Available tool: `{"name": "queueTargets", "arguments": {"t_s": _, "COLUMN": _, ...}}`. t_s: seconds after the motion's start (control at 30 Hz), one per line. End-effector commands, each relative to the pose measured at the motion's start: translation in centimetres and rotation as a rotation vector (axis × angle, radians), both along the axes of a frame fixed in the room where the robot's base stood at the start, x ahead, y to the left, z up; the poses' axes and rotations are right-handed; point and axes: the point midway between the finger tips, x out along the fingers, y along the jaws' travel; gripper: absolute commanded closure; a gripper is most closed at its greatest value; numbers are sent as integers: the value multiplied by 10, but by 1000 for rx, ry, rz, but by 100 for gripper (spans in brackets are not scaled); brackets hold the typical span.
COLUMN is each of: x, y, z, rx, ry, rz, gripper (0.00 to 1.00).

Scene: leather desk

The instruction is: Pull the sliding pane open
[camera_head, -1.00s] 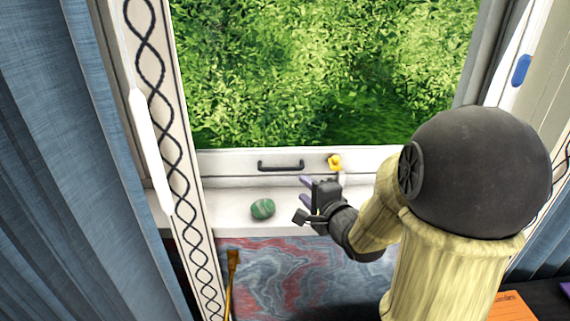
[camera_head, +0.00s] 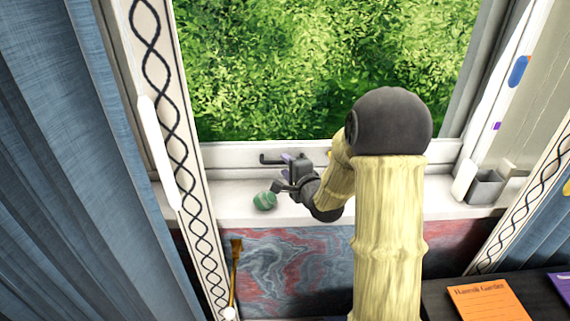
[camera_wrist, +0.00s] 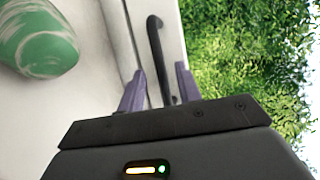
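The sliding pane has a white lower rail (camera_head: 228,153) below clear glass, with green foliage behind. A dark bar handle (camera_head: 268,159) is fixed to this rail, its right part hidden by my gripper (camera_head: 288,160). In the wrist view the black handle (camera_wrist: 155,42) runs down between the two purple fingertips of my gripper (camera_wrist: 158,82). The fingers are apart, with visible gaps beside the bar, so the gripper is open around the handle. Whether either finger touches it is unclear.
A green striped stone (camera_head: 265,201) lies on the white sill (camera_head: 235,214) just left of my gripper. A grey cup (camera_head: 486,186) stands at the sill's right end. An orange book (camera_head: 487,304) lies at the lower right. Blue curtain (camera_head: 50,180) hangs at left.

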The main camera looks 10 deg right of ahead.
Motion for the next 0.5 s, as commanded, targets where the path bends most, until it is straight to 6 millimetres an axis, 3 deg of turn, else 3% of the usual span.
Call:
{"name": "queueTargets", "arguments": {"t_s": 0.13, "x": 15, "y": 4, "z": -3, "rx": 0, "ry": 0, "rz": 2, "gripper": 66}}
{"name": "queueTargets", "arguments": {"t_s": 0.43, "x": 18, "y": 4, "z": -3, "rx": 0, "ry": 0, "rz": 0, "gripper": 66}}
{"name": "queueTargets", "arguments": {"t_s": 0.5, "x": 18, "y": 4, "z": -3, "rx": 0, "ry": -1, "rz": 0, "gripper": 76}}
